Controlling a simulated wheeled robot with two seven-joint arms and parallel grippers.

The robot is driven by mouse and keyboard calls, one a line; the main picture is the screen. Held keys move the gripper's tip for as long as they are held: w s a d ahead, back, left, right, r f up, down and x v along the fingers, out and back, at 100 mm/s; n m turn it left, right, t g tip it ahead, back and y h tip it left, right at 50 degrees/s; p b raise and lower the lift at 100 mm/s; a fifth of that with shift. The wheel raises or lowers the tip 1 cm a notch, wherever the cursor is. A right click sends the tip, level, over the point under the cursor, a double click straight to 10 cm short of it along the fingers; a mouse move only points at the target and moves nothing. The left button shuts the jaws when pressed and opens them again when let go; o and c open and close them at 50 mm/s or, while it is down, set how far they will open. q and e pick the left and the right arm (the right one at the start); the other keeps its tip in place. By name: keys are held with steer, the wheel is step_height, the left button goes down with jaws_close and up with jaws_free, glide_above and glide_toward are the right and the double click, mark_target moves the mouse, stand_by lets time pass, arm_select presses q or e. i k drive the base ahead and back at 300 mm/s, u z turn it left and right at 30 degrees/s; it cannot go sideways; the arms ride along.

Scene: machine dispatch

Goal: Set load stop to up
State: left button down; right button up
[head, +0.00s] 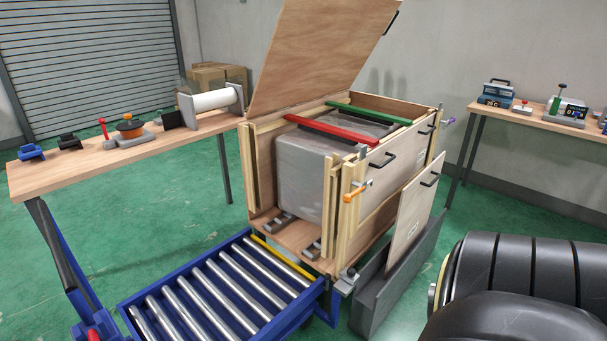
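A yellow bar (283,258), which looks like the load stop, runs across the crate end of the blue roller cart (190,327). It sits about level with the cart frame, and I cannot tell surely whether it is up or down. A red knob (93,335) shows on blue parts at the cart's near left corner, cut by the lower edge. Neither of my grippers is in view.
An open wooden crate (262,172) holding a grey wrapped block (302,180) stands just beyond the rollers. A loose panel (412,215) leans in a grey holder (372,308) to its right. Workbenches stand left (75,172) and right (500,112). Green floor is clear at left.

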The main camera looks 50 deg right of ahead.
mark_target(302, 272)
steer(key=z, duration=1.55)
